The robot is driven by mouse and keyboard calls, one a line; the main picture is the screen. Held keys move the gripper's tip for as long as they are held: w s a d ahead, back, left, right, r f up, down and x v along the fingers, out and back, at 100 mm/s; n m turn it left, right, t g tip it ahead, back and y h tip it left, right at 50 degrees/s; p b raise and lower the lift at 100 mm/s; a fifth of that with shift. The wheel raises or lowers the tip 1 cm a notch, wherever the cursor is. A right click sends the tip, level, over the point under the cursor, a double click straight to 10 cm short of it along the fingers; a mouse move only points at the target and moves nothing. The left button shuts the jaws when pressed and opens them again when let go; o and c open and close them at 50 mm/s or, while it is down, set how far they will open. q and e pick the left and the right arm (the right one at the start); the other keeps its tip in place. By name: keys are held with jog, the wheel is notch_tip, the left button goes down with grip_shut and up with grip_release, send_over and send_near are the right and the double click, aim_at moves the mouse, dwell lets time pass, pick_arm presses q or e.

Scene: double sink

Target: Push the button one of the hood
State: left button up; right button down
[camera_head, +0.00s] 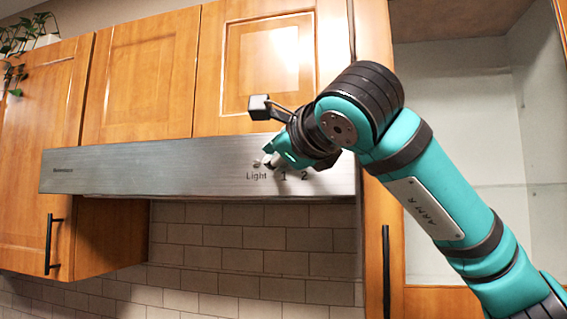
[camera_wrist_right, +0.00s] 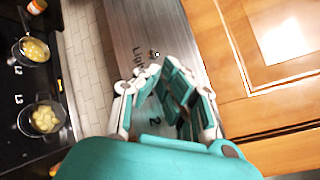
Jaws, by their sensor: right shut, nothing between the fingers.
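The hood (camera_head: 130,167) is a long brushed-metal panel under the wooden cabinets, with the labels "Light", "1" and "2" near its right end. My right gripper (camera_head: 269,160) is at the hood's front face, just above the labels "Light" and "1". Its fingers are shut and empty. The button above "1" is hidden behind the gripper, and I cannot tell whether the fingertips touch it. In the right wrist view, the fingertips (camera_wrist_right: 146,78) lie over the hood between "Light" and "2"; a small light button (camera_wrist_right: 154,54) shows beyond them. My left gripper is not in view.
Wooden cabinets (camera_head: 138,90) stand above the hood, and a tiled wall (camera_head: 220,245) is below it. In the right wrist view, a dark cooktop (camera_wrist_right: 22,85) holds two pots of food. An open pale recess (camera_head: 460,120) is at the right.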

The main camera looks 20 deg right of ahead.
jog(key=shift+w+d, duration=0.1)
jog(key=shift+w, duration=0.05)
dwell(0.5)
jog(key=shift+s+a, duration=0.4)
jog(key=shift+s, duration=0.15)
jog(key=shift+s+b, duration=0.1)
jog(key=shift+b, duration=0.25)
jog(key=shift+s+a+b, duration=0.3)
jog(key=shift+s+a, duration=0.25)
jog(key=shift+s, duration=0.25)
jog(key=shift+s+a+b, duration=0.25)
jog(key=shift+s+a, duration=0.3)
jog(key=shift+s, duration=0.25)
jog(key=shift+s+a+b, duration=0.3)
jog(key=shift+s+a, duration=0.25)
jog(key=shift+s, duration=0.25)
